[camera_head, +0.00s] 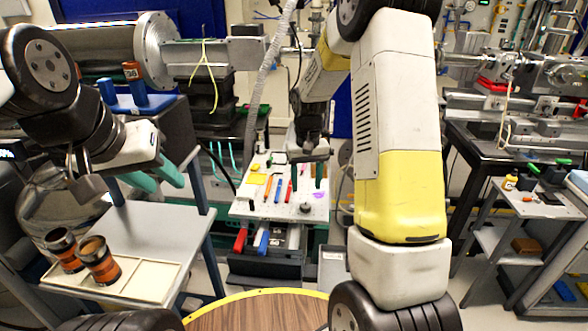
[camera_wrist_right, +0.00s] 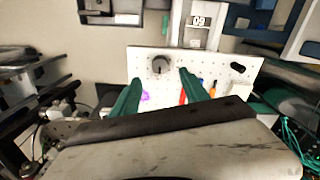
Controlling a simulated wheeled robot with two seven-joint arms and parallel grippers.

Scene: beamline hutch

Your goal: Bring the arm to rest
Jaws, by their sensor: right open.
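My left gripper (camera_head: 167,184) is at the left in the head view, above the grey side table. Its two green fingers are apart with nothing between them. My right gripper (camera_head: 313,178) is at the centre, over the white perforated board (camera_head: 300,207); the arm comes down from the top right. In the right wrist view my right gripper (camera_wrist_right: 158,88) has its green fingers spread over the same board (camera_wrist_right: 215,58), with nothing held. How far the fingertips are above the board is hard to tell.
Small coloured tools and a dark round knob (camera_wrist_right: 160,65) are on the board. Two orange-and-black cups (camera_head: 100,262) stand on a cream tray (camera_head: 140,283) on the grey table (camera_head: 160,217). A dark bench (camera_head: 480,150) and grey cart (camera_head: 510,200) are at right. A hose (camera_head: 270,70) hangs behind.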

